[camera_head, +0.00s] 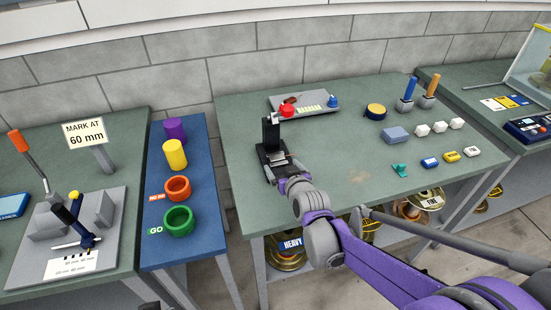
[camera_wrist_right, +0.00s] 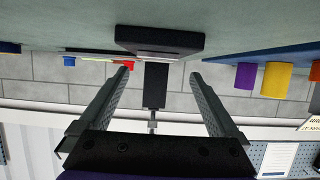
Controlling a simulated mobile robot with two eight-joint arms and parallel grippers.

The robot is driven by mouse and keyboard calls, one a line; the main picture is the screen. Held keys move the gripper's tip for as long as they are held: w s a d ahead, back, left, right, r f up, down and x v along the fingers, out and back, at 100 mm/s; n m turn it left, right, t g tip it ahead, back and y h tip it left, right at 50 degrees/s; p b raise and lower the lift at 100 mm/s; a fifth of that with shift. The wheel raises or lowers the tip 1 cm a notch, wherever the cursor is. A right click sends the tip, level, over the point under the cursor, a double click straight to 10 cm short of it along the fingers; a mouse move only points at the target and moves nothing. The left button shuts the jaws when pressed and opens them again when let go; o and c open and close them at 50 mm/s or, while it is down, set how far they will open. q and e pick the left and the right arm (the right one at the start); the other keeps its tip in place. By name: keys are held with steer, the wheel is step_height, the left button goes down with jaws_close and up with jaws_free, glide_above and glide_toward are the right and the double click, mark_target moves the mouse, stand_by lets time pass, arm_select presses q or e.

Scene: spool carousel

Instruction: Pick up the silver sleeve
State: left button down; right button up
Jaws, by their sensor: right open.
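I cannot make out a silver sleeve in either view. My right gripper (camera_head: 279,163) is at the left part of the middle green table, by a black stand with an upright post (camera_head: 271,132). In the right wrist view, which is upside down, my right gripper (camera_wrist_right: 160,76) is open, its two fingers spread wide. The black post (camera_wrist_right: 155,88) shows between and beyond the fingers, with the stand's dark base (camera_wrist_right: 160,40) above it. Nothing is seen held. My left gripper is not in view.
A grey tray (camera_head: 320,110) with a red knob (camera_head: 287,110) lies behind the stand. Blocks and two upright handles stand to the right. The blue side table (camera_head: 194,249) holds purple, yellow, orange and green pieces. The table's middle front (camera_head: 345,170) is clear.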

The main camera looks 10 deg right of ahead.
mark_target(278, 158)
steer(key=x, duration=0.5)
steer(key=shift+w+d+r, duration=0.1)
steer(key=shift+w+d, duration=0.05)
steer(key=shift+w, duration=0.3)
steer(key=shift+s, duration=0.1)
steer(key=shift+r, duration=0.1)
jaws_close()
